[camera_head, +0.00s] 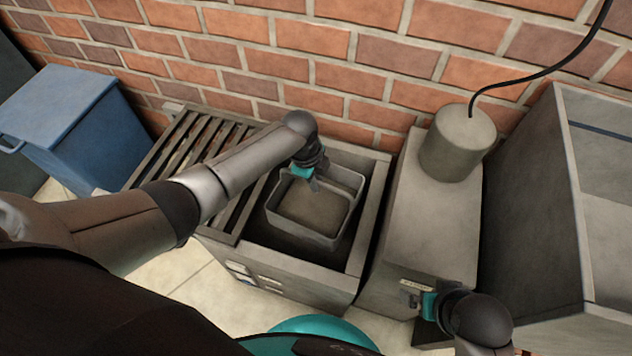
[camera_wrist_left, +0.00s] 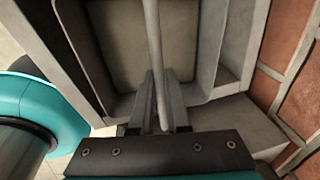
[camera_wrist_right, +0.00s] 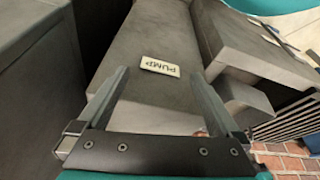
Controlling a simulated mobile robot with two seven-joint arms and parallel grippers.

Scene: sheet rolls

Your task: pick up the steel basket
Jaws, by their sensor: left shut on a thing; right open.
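The steel basket (camera_head: 297,231) is a grey open box inside the open well of a grey tank in the head view. It also shows in the left wrist view (camera_wrist_left: 207,50), with a thin bar handle (camera_wrist_left: 153,50) running across it. My left gripper (camera_head: 312,181) is over the basket's far side. In the left wrist view its fingers (camera_wrist_left: 158,85) are shut on the handle. I cannot tell whether the basket touches the well floor. My right gripper (camera_wrist_right: 159,76) is open and empty, in front of a block with a PUMP label (camera_wrist_right: 160,66).
The tank (camera_head: 368,215) has a slatted grate (camera_head: 196,150) on its left. A pump block (camera_head: 430,230) with a cylinder (camera_head: 458,143) and black cable (camera_head: 540,72) stands to its right. A blue bin (camera_head: 62,115) is at left, a tall grey container (camera_head: 535,190) at right, and a brick wall (camera_head: 330,75) behind.

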